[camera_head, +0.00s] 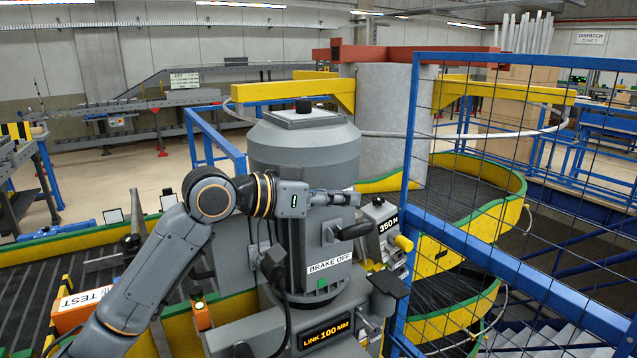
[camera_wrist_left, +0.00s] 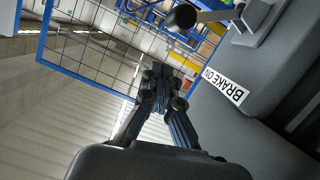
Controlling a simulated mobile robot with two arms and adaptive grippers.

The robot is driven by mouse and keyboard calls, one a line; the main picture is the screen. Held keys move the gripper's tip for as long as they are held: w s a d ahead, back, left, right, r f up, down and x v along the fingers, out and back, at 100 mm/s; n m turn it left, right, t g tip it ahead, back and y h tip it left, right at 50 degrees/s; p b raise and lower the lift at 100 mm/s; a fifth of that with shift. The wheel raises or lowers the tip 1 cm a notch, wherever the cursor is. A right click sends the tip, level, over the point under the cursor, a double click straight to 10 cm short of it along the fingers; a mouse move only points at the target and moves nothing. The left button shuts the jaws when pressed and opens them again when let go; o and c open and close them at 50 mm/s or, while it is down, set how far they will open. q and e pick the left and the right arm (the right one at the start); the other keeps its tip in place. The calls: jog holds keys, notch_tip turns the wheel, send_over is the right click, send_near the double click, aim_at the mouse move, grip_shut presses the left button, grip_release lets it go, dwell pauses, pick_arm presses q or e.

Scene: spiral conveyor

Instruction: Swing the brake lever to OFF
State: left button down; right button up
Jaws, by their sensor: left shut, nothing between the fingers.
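The brake lever has a black handle (camera_head: 355,231) sticking out to the right from the grey motor housing (camera_head: 305,150). In the left wrist view the lever's round black knob (camera_wrist_left: 182,17) and metal arm (camera_wrist_left: 222,14) show at the top, and a "BRAKE ON" label (camera_wrist_left: 226,85) shows at the right. My left gripper (camera_head: 350,198) is shut and empty, pointing right in front of the housing, above the handle and apart from it. Its closed fingers show in the left wrist view (camera_wrist_left: 166,80). My right gripper is not in view.
A blue mesh guard (camera_head: 410,150) stands close to the right of the housing. A grey "350 N" box (camera_head: 380,215) and a dark block (camera_head: 388,283) are right of the handle. The green-and-yellow spiral conveyor (camera_head: 485,215) lies behind the mesh.

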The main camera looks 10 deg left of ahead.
aim_at(348, 233)
pick_arm(q)
jog(key=shift+s+f, duration=0.25)
jog(key=shift+f, duration=0.95)
jog(key=shift+s+a+f+p, duration=0.1)
jog(key=shift+f+p, duration=0.2)
jog(key=shift+f, duration=0.15)
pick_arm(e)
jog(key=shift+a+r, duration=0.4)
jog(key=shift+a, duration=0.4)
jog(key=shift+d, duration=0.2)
pick_arm(q)
jog(key=shift+s+d+f+m, duration=0.15)
jog(key=shift+d+f+m, duration=0.05)
jog(key=shift+d+m, duration=0.1)
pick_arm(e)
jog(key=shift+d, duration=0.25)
